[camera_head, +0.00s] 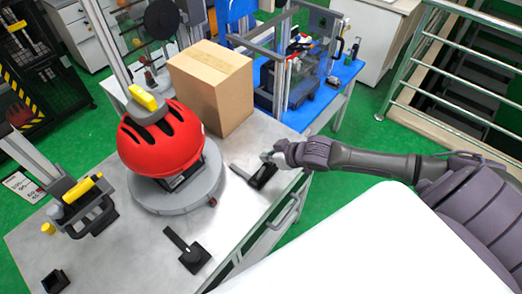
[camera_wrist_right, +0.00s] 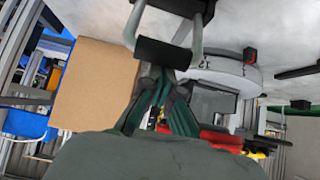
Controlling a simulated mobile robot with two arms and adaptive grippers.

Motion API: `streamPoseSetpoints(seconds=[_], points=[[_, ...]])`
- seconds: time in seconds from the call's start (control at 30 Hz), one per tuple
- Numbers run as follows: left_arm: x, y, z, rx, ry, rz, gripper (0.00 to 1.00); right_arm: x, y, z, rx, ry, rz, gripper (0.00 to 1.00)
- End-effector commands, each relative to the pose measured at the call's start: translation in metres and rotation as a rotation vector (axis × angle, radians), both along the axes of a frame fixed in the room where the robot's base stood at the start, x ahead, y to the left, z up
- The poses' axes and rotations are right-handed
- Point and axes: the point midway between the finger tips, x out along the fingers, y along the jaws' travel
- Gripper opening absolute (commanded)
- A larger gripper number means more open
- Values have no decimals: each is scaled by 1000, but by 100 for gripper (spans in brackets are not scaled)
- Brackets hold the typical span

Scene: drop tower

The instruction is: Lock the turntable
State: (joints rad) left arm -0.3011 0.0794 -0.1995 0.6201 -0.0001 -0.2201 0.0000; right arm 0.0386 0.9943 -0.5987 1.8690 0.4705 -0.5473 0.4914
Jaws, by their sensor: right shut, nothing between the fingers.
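The turntable (camera_head: 150,199) is a round grey disc on the metal table, with a red helmet (camera_head: 160,140) above it. My left gripper is out of view.
A cardboard box (camera_head: 212,88) stands behind the turntable. A black lever piece (camera_head: 190,252) lies on the table in front. Yellow-handled clamp hardware (camera_head: 82,188) is at left. A blue table (camera_head: 335,80) with a framed machine is behind.

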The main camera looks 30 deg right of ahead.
Motion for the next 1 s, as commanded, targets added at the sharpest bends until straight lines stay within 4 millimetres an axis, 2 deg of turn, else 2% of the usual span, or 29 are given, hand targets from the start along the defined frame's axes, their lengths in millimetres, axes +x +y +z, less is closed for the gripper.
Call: streamPoseSetpoints(seconds=[0.03, 0.3, 1.0], points=[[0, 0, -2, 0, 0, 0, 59, -7, -1, -6, 14, -28, -1, 0], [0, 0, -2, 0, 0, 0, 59, -17, -5, -8, 75, -198, -3, 0], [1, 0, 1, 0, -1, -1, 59, -26, -9, -15, 67, -187, -2, 0]])
